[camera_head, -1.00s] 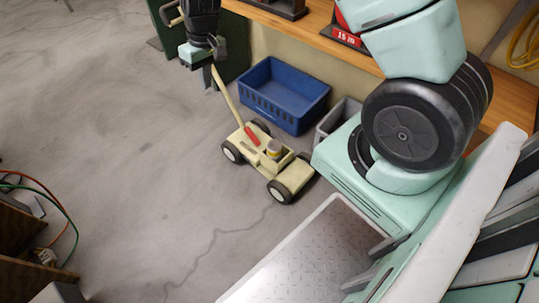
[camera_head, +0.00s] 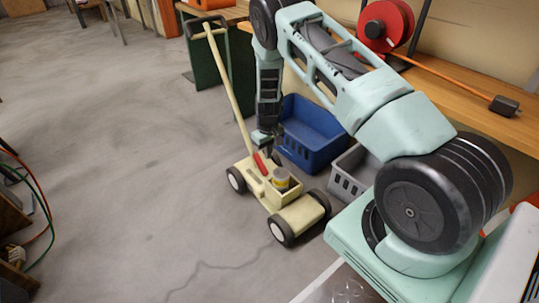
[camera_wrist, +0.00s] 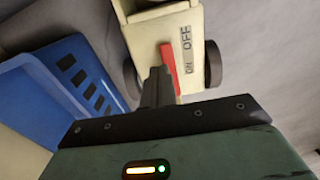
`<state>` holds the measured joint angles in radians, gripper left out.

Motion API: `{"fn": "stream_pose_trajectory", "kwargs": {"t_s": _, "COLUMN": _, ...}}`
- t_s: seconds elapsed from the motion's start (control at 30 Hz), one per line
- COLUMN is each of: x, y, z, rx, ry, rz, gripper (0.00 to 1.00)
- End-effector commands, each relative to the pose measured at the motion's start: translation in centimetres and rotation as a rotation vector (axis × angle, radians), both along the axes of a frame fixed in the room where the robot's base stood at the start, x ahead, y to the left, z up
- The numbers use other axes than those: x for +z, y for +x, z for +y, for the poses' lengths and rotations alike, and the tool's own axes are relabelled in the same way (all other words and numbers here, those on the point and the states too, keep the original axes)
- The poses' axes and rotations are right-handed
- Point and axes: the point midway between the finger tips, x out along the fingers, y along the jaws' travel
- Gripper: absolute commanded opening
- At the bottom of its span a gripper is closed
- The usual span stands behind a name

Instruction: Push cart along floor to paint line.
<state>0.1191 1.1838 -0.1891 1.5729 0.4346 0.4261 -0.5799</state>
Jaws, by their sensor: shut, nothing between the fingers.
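The cream cart (camera_head: 275,197) stands on its dark wheels on the grey floor. My gripper (camera_head: 270,152) hangs low over the rear of the cart, close to the lever. In the wrist view the fingers (camera_wrist: 158,85) are shut and empty, beside the red lever (camera_wrist: 170,65) and the ON/OFF label (camera_wrist: 187,50). I cannot tell if they touch it. No paint line is distinguishable.
A blue crate (camera_head: 312,134) stands close behind the cart, with a grey crate (camera_head: 352,180) to its right. The wooden bench (camera_head: 440,88) holds a red reel (camera_head: 386,24). Hoses (camera_head: 42,205) lie at the far left. The floor left of the cart is clear.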

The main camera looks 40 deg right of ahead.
Motion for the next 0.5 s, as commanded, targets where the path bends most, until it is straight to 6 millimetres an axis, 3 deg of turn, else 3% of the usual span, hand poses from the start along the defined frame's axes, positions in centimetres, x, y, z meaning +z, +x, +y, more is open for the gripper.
{"fn": "stream_pose_trajectory", "kwargs": {"t_s": 0.03, "x": -1.9, "y": -0.1, "z": 0.0, "rx": 0.000, "ry": 0.000, "rz": 0.003, "gripper": 0.00}}
{"fn": "stream_pose_trajectory", "kwargs": {"t_s": 0.27, "x": -6.6, "y": 0.0, "z": 0.0, "rx": -0.001, "ry": 0.000, "rz": 0.001, "gripper": 0.00}}
{"fn": "stream_pose_trajectory", "kwargs": {"t_s": 0.5, "x": -6.1, "y": -2.9, "z": 0.0, "rx": -0.003, "ry": 0.001, "rz": 0.000, "gripper": 0.00}}
